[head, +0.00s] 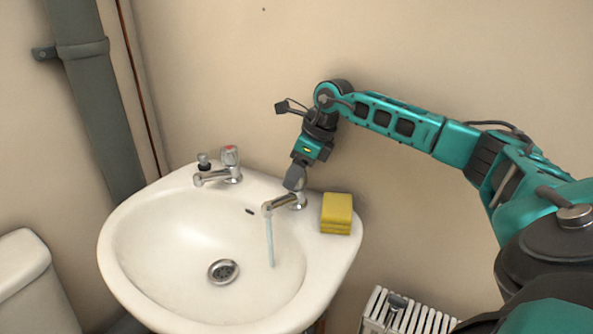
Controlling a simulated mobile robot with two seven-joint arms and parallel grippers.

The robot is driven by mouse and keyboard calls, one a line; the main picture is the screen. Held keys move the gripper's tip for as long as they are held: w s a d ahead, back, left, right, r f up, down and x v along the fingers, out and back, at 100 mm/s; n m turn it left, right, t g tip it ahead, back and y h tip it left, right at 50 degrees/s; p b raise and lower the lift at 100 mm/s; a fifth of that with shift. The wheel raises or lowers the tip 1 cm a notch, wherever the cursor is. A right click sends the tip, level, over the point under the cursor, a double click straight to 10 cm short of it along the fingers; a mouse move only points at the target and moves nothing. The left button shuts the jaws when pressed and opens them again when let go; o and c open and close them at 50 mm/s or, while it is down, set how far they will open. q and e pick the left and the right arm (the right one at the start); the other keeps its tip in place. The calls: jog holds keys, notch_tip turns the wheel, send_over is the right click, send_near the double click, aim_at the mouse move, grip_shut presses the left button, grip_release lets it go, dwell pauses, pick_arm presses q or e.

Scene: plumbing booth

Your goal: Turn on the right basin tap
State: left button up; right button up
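The right basin tap (281,203) is a chrome tap on the back right of the white basin (130,225). A pale stream of water (269,241) runs from its spout into the bowl. My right gripper (293,182) points down over the top of this tap and hides its handle. The fingers are small and seen edge-on, so I cannot tell whether they are shut on the handle. The left basin tap (220,172), with a red-marked top, stands at the back left, and no water shows from it. My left gripper is not in view.
A yellow sponge (337,211) lies on the basin rim just right of the right tap. A white radiator (408,315) is below right. A grey pipe (98,110) runs down the wall at left, above a white toilet cistern (24,262).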

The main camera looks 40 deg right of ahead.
jog(key=o, duration=0.3)
jog(key=v, duration=0.7)
jog(key=shift+r+p, duration=0.3)
jog(key=shift+p, duration=0.1)
